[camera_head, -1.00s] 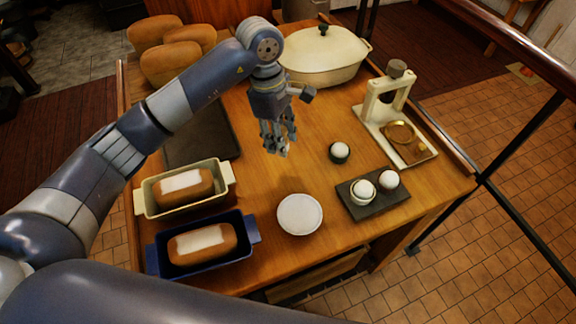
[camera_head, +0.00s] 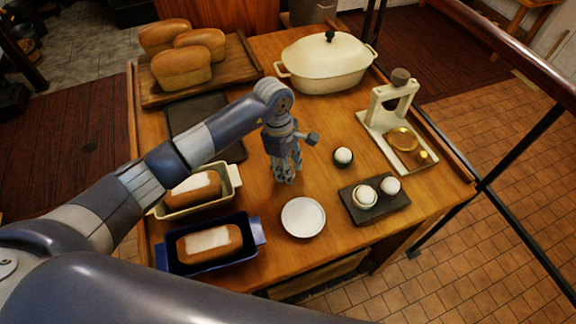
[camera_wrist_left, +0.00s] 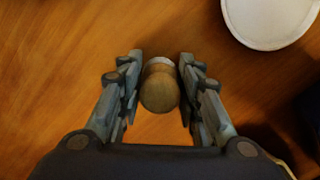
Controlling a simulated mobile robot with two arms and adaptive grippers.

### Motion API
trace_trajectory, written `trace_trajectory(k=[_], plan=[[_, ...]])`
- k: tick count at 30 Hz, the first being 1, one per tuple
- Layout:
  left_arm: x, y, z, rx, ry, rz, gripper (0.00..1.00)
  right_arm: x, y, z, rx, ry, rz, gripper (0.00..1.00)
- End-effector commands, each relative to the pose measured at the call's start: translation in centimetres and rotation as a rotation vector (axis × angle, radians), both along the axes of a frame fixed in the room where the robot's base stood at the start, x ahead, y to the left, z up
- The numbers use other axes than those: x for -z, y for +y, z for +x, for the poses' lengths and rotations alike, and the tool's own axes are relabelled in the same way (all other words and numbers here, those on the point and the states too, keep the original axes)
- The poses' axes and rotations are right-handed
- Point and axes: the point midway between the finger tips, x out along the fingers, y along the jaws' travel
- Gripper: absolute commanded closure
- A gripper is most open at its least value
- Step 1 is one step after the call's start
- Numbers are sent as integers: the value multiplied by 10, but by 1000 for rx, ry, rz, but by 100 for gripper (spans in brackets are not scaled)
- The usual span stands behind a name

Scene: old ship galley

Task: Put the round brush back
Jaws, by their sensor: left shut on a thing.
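My left gripper (camera_head: 286,178) is over the middle of the wooden table, just behind the white plate. In the left wrist view the gripper (camera_wrist_left: 160,90) is shut on the round brush (camera_wrist_left: 159,92). Only a round brown wooden end with a paler band behind it shows between the fingers. The bristles are hidden, and I cannot tell whether its lower end touches the table. In the head view the fingers hide the brush. A cream stand (camera_head: 384,118) with a brown knob and a brass ring is at the right. My right gripper is not in view.
The white plate (camera_head: 303,217) is close in front of the gripper. A dark slab (camera_head: 376,207) with white balls and a small dark cup (camera_head: 343,163) are to its right. Loaf tins (camera_head: 250,237), a cream pot (camera_head: 327,68) and a bread board (camera_head: 236,67) stand around.

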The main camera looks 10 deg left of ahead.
Motion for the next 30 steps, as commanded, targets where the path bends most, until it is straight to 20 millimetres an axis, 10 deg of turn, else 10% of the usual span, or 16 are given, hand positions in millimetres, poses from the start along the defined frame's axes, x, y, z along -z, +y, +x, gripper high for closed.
trace_trajectory(k=[4,5,7,21,30], plan=[[5,0,0,0,-1,1,90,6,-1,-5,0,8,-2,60],[3,0,0,0,-1,1,63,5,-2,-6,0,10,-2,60],[3,0,0,-1,0,0,47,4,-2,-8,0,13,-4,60],[-4,1,1,0,-2,0,47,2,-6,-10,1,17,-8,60],[-62,10,4,-1,-7,1,47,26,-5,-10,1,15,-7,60]])
